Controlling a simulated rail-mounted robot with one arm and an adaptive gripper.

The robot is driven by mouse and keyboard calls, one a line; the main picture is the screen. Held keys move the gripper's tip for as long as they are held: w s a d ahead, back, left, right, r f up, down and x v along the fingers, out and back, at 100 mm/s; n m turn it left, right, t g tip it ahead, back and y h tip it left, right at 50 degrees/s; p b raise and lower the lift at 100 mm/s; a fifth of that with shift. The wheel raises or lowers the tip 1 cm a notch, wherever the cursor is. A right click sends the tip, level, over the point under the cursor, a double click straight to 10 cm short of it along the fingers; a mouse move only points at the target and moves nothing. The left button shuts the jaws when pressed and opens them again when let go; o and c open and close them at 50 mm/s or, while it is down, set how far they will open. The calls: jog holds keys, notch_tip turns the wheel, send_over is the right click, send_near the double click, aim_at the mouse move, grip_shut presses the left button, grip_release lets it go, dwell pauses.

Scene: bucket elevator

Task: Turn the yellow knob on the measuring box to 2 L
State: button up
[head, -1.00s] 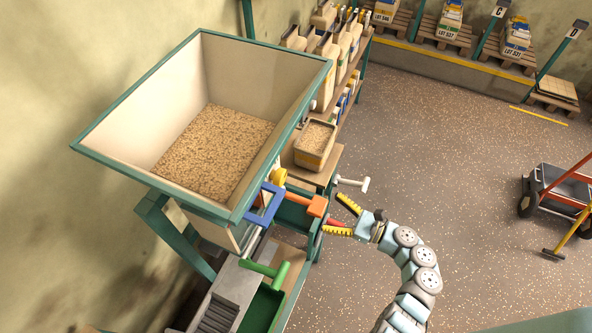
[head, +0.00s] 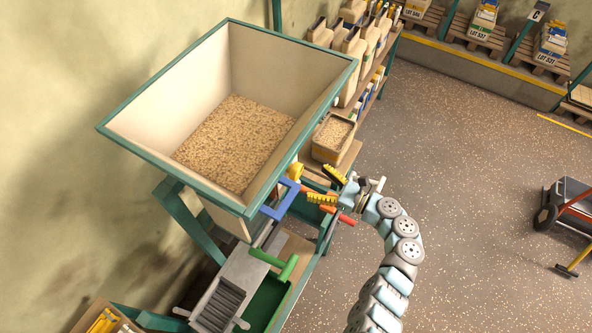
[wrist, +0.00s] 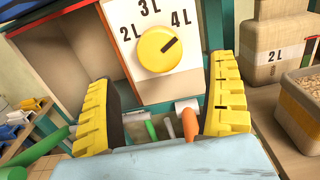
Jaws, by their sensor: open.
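The yellow knob (wrist: 155,50) sits on the white dial plate of the measuring box (wrist: 190,68), under the hopper. Its dark pointer mark points up and right, toward the 4 L label (wrist: 182,19). The 3 L label (wrist: 150,7) is above the knob and the 2 L label (wrist: 131,33) is at its left. In the head view the knob (head: 295,171) shows below the hopper's edge. My gripper (head: 316,182) is open and empty in front of it. In the wrist view the yellow fingers stand wide on either side, below the knob, apart from it.
A blue handle (head: 282,203), a red-orange handle (head: 342,217) and a green handle (head: 275,262) are close by.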

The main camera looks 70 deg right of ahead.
aim_at(300, 174)
jog(key=w, duration=0.7)
jog(key=shift+w+d, duration=0.2)
jog(key=shift+d, duration=0.2)
jog(key=c, duration=1.2)
